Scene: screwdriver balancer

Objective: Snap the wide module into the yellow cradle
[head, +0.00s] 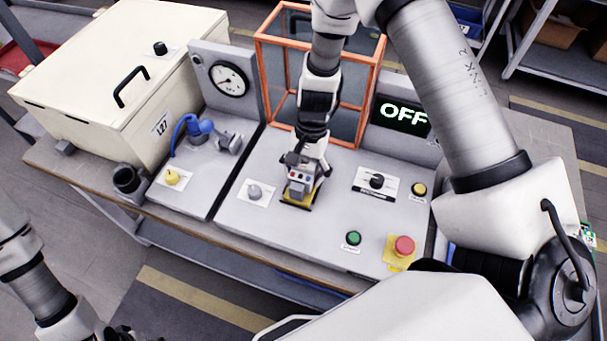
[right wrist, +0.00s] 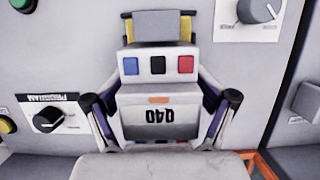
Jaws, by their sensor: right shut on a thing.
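The wide module (head: 299,186) is a light grey block with blue, black and red squares. The yellow cradle (head: 297,204) shows as a yellow strip at the module's base on the console; yellow edges of the cradle (right wrist: 187,27) show behind the module's top. My right gripper (head: 305,172) is shut on the module, a finger on each side. I cannot tell whether the module is fully seated. My left arm shows at lower left; its gripper is out of view.
A grey knob (head: 254,191) is left of the cradle. A black knob (head: 376,181), green button (head: 353,238) and red emergency button (head: 403,246) are to its right. An orange-framed enclosure (head: 346,137) stands behind. The display (head: 402,116) reads OFF.

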